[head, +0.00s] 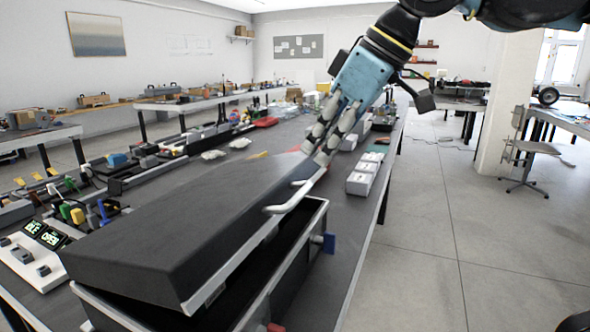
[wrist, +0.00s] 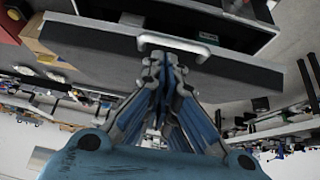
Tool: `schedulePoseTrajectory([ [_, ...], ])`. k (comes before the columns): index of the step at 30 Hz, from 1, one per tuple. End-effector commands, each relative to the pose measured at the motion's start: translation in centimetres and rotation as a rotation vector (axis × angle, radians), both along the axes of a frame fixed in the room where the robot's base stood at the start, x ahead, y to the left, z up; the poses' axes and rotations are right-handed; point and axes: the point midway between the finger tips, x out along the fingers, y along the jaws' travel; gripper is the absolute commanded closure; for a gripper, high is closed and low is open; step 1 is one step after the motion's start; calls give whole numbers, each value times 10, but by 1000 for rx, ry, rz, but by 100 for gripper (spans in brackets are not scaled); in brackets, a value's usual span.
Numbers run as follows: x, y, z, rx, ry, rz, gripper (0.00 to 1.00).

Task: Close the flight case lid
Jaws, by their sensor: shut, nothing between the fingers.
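The flight case is a black case with metal edges on the dark workbench. Its lid (head: 180,225) is tilted, partly lowered over the case body (head: 290,262), with a dark gap showing along the front and right sides. A pale handle (head: 296,190) sticks out from the lid's right side; it also shows in the wrist view (wrist: 174,42). My gripper (head: 318,160) is shut and empty, with its fingertips close to the handle and the lid's far right edge. I cannot tell whether they touch. In the wrist view, the fingertips (wrist: 162,62) lie just below the handle.
A panel with lit displays (head: 45,236) and several coloured connectors stand left of the case. White boxes (head: 363,176) sit on the workbench beyond it. A blue part (head: 329,243) juts from the case's right side. Open floor (head: 450,250) lies to the right.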

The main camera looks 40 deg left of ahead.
Motion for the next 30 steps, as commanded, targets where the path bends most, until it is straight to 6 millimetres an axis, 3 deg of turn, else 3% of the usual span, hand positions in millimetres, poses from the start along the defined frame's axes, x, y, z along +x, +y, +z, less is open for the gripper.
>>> schedulePoseTrajectory([
  [9, -13, 30, 43, -263, -59, 5, 100],
  [18, -24, 48, 77, -500, -108, 24, 100],
  [25, -28, 54, 90, -598, -126, 35, 100],
  [30, -28, 53, 88, -613, -128, 36, 100],
])
